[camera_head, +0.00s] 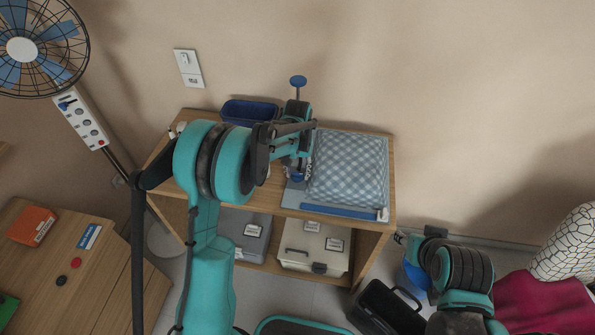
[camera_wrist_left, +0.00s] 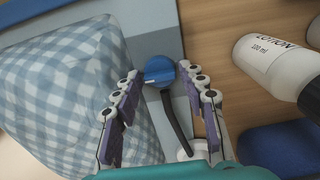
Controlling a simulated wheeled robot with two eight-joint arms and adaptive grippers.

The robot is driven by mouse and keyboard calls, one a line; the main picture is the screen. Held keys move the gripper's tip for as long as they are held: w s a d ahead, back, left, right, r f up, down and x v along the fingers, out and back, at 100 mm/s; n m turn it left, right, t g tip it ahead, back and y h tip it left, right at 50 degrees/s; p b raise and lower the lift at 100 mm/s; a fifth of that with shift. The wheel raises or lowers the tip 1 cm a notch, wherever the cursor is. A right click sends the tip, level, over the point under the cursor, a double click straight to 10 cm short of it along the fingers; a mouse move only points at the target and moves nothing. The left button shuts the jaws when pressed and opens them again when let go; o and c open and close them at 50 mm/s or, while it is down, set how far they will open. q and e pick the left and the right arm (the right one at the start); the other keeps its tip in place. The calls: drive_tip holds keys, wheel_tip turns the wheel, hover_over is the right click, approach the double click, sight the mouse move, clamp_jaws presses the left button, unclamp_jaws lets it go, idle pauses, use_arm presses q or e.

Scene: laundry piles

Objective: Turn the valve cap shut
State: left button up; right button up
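A round blue cap (camera_wrist_left: 159,71) with a pale line on it shows between the fingers in the left wrist view. A dark curved stem or hose runs from it towards the gripper. My left gripper (camera_wrist_left: 160,76) is open, one finger on each side of the cap, with small gaps visible. In the head view my left gripper (camera_head: 297,172) points down at the left edge of a blue-and-white checked bundle (camera_head: 347,170), and the cap is mostly hidden there. My right gripper (camera_head: 402,240) is low, right of the shelf; its fingers are unclear.
The wooden shelf (camera_head: 392,185) stands against the wall. A lotion bottle (camera_wrist_left: 270,58) and a blue bin (camera_wrist_left: 282,150) are near the left gripper. A blue round knob (camera_head: 298,81) stands up behind it. Labelled boxes (camera_head: 313,247) fill the lower shelf. A fan (camera_head: 22,49) is at left.

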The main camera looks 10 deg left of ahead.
use_arm(q)
drive_tip(key=c, duration=0.6)
drive_tip(key=shift+c, duration=0.2)
drive_tip(key=shift+n, duration=3.1)
drive_tip(key=o, duration=1.2)
drive_tip(key=shift+c, duration=0.2)
drive_tip(key=shift+r, duration=0.1)
